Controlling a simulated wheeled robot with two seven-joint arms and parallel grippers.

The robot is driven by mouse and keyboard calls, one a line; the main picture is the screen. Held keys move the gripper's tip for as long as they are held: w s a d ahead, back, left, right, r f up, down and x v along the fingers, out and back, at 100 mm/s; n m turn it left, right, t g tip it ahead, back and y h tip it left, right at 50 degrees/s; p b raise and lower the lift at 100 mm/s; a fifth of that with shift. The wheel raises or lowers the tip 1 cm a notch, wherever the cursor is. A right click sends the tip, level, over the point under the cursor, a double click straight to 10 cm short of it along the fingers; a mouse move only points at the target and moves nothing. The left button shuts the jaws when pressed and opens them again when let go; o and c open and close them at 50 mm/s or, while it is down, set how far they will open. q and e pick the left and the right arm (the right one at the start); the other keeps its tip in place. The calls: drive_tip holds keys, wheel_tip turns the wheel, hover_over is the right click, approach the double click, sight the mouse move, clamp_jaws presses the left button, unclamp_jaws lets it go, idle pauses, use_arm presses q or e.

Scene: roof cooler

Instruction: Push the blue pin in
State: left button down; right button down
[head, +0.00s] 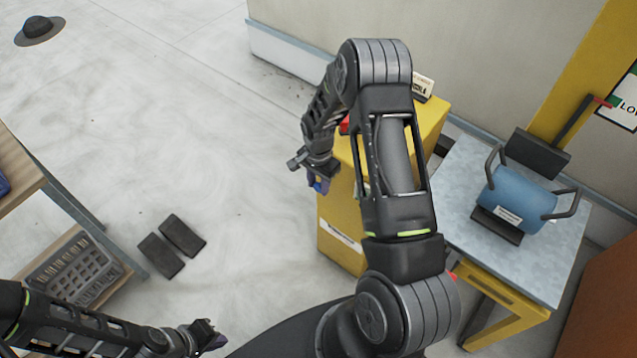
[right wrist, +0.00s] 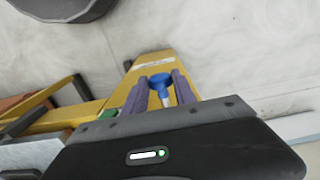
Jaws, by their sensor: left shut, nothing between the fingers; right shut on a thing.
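The blue pin (right wrist: 161,82) shows between the two purple fingers of my right gripper (right wrist: 158,88) in the right wrist view. It has a rounded blue head and a pale part nearer the palm. The gripper is shut on the pin. Whether the pin touches the cabinet or sits in a hole cannot be told. My left gripper (head: 208,336) is shut and empty, low at the bottom of the head view.
A grey-topped table (head: 455,185) right of the cabinet holds a blue cylinder (head: 520,198) with dark handles. Shelving with a grey crate (head: 75,270) stands at left. Two dark pads (head: 172,246) and a dark hat-like object (head: 40,30) lie on otherwise open floor.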

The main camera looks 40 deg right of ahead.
idle(0.8)
drive_tip(key=d+b, duration=0.1)
drive_tip(key=d, duration=0.1)
drive_tip(key=w+d+b, duration=0.1)
drive_tip(key=d, duration=0.1)
drive_tip(key=shift+r, duration=0.1)
drive_tip(key=c, duration=1)
unclamp_jaws()
drive_tip(key=shift+c, duration=0.2)
drive_tip(key=shift+a, duration=0.1)
wheel_tip(320, 180, up, 8)
drive_tip(key=b, duration=0.1)
